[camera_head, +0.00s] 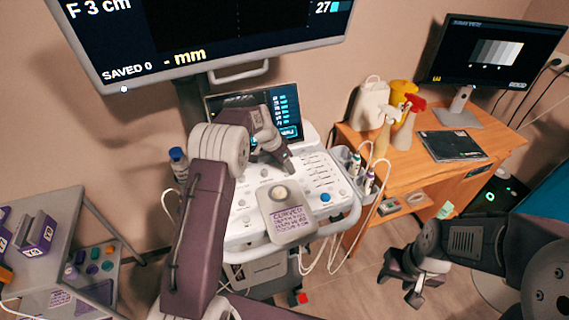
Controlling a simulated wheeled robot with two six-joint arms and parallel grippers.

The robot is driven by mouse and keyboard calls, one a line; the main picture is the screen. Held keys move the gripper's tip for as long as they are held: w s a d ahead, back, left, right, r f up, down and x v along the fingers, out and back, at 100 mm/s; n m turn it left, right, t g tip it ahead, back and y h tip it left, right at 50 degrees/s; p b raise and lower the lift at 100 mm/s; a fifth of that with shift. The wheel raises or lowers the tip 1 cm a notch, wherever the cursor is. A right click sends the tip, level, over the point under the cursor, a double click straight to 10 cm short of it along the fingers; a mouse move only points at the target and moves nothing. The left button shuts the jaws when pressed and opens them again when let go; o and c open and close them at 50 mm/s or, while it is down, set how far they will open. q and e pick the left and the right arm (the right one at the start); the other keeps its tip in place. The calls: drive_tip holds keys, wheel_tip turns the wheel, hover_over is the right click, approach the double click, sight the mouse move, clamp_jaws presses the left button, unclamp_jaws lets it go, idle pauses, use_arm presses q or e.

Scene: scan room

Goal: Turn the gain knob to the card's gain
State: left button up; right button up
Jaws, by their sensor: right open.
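The ultrasound console (318,172) stands in the middle, with small knobs and buttons on its white panel. I cannot tell which one is the gain knob. A card (287,226) with purple handwriting lies on the front of the console; "CURVED" and "DEPTH" are roughly readable, but the gain value is too small to read. A round cream knob or ball (281,193) shows at the card's upper edge. My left gripper (286,163) points down over the panel's upper part; its jaws are too unclear to judge. My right gripper (405,291) is open and empty over the floor.
A large monitor (200,40) reads "F 3 cm" and "27" above the console. Probes in holders (362,172) hang at its right side. A wooden desk (390,165) with spray bottles and a second monitor (495,52) stands right. A grey cart (75,230) is at left.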

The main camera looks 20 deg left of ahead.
use_arm(q)
drive_tip(key=v, duration=0.9)
drive_tip(key=s+n, duration=0.1)
drive_tip(key=s, duration=0.3)
drive_tip(key=s+d+f+n+g+y, duration=0.1)
drive_tip(key=s, duration=0.4)
drive_tip(key=s+d+f+n+p, duration=0.1)
drive_tip(key=s+n, duration=0.1)
drive_tip(key=s, duration=0.2)
drive_tip(key=shift+s+y, duration=0.15)
drive_tip(key=shift+y, duration=0.15)
drive_tip(key=s+f+n, duration=0.1)
drive_tip(key=s, duration=0.4)
drive_tip(key=s+f+n, duration=0.1)
drive_tip(key=s, duration=0.4)
drive_tip(key=s+f+n+g+y+p, duration=0.1)
drive_tip(key=s, duration=0.4)
drive_tip(key=shift+s+d, duration=0.15)
drive_tip(key=shift+s+n, duration=0.3)
drive_tip(key=shift+f, duration=0.1)
